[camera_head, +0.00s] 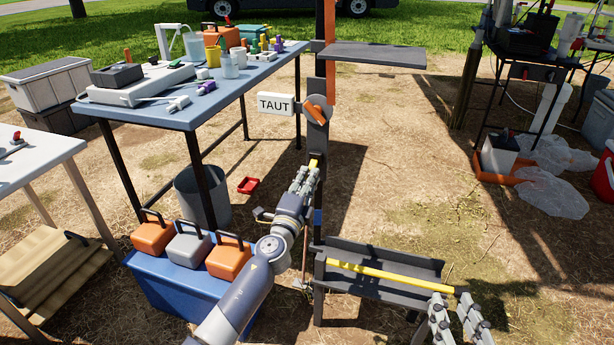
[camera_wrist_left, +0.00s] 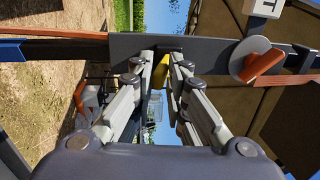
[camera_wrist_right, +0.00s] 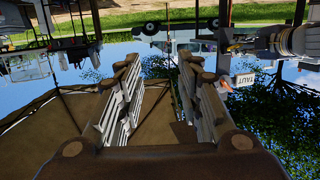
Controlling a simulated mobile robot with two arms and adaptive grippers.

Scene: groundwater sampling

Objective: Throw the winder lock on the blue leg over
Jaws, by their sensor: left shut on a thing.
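A dark upright post (camera_head: 318,135) stands in the middle of the head view, with a small blue band (camera_head: 318,216) lower down. A short yellow lever (camera_head: 313,163) sits on it, apparently the winder lock; in the left wrist view the lever (camera_wrist_left: 161,70) stands at a grey plate (camera_wrist_left: 205,47). My left gripper (camera_head: 309,174) is shut on this lever, its fingers (camera_wrist_left: 162,68) on both sides of it. Above, an orange handle (camera_head: 315,108) on a grey disc sits beside a white "TAUT" sign (camera_head: 276,104). My right gripper (camera_head: 453,306) is open and empty.
A grey trough (camera_head: 385,262) with a yellow bar (camera_head: 390,275) lies low, right of the post, close to my right gripper. A grey shelf (camera_head: 375,54) juts right from the post. A blue-topped table (camera_head: 190,116) with sampling gear stands left.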

